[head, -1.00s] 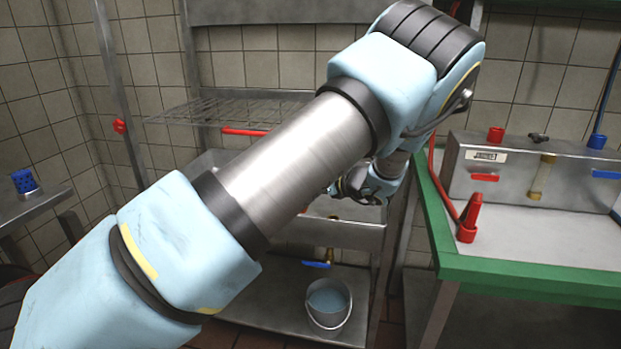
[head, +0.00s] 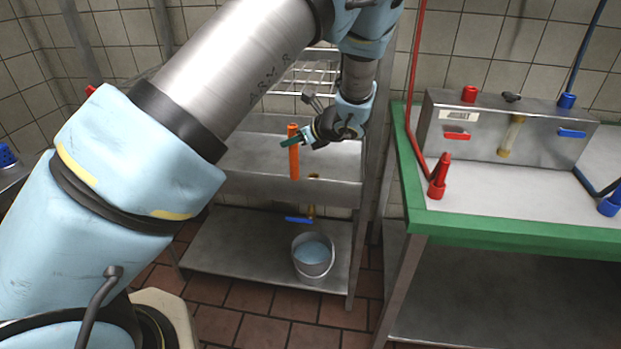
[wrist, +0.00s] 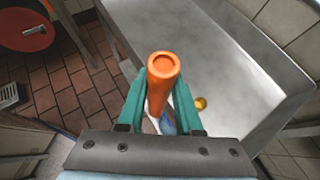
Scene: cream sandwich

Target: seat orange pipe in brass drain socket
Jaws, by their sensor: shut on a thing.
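The orange pipe (head: 294,155) stands about upright in my gripper (head: 292,141), over the steel sink. In the wrist view the pipe (wrist: 163,72) shows its hollow top end between the teal fingers of my gripper (wrist: 155,88), which are shut on it. The brass drain socket (wrist: 201,103) is a small round brass spot on the sink floor, right of the pipe and apart from it in that picture. The pipe's lower end is hidden in the wrist view, so I cannot tell its height above the sink floor.
The steel sink (head: 245,160) has a raised front wall. Below it are a blue-handled valve (head: 298,220) and a bucket of bluish liquid (head: 313,255) on a shelf. A green-edged table (head: 480,232) with a steel box (head: 500,125) stands at the right.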

